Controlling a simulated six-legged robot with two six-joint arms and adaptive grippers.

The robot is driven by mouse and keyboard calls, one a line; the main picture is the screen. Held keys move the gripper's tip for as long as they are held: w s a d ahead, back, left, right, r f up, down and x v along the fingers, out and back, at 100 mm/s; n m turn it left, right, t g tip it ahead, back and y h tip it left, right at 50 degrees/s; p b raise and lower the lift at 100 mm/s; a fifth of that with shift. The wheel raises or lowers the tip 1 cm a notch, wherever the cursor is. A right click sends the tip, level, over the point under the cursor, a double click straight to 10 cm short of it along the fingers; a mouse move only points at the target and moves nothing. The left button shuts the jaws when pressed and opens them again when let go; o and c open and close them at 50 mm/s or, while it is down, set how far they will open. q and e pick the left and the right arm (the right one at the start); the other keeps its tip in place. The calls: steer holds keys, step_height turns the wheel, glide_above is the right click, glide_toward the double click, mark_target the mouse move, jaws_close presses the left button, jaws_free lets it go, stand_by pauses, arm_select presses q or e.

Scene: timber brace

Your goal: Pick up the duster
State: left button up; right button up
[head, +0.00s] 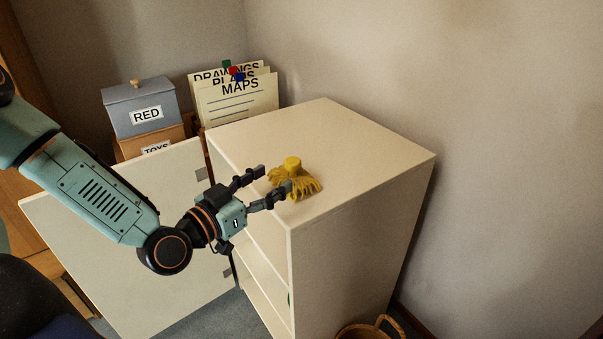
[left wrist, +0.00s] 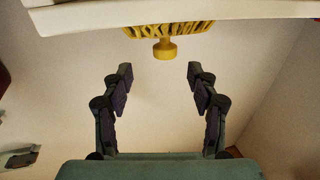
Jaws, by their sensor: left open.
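The yellow duster (head: 301,186) rests on top of the white cabinet, near its front left edge. Its round knob (head: 292,162) points up and its fringe spreads below. My left gripper (head: 275,181) is open, its fingers reaching over the cabinet's edge toward the duster. One finger partly overlaps the duster in the head view. In the left wrist view the duster (left wrist: 166,35) shows ahead of the gripper (left wrist: 157,72), centred between the open fingers and beyond their tips. Nothing is between the fingers. My right gripper is not in view.
The white cabinet (head: 350,150) has its door (head: 130,235) standing open below my left arm. A grey box marked RED (head: 147,95), a wooden TOYS box (head: 140,143) and folders (head: 240,108) stand behind the door. A wicker basket (head: 365,331) is on the floor. The cabinet top is otherwise clear.

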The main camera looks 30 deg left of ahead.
mark_target(288, 167)
arm_select(q)
steer(key=shift+w, duration=0.25)
steer(key=shift+w+a+f+b, duration=0.2)
steer(key=shift+w+b, duration=0.3)
steer(key=shift+b, duration=0.05)
steer(key=shift+w, duration=0.2)
steer(key=shift+w+d+r+b, duration=0.2)
steer(key=shift+w+d+b, duration=0.3)
steer(key=shift+w+b, duration=0.05)
steer(key=shift+w, duration=0.25)
steer(key=b+x, duration=0.2)
steer(key=x, duration=0.1)
steer(key=shift+w+b, duration=0.3)
steer(key=shift+w, duration=0.05)
steer(key=shift+w+r, duration=0.1)
steer(key=shift+w, duration=0.25)
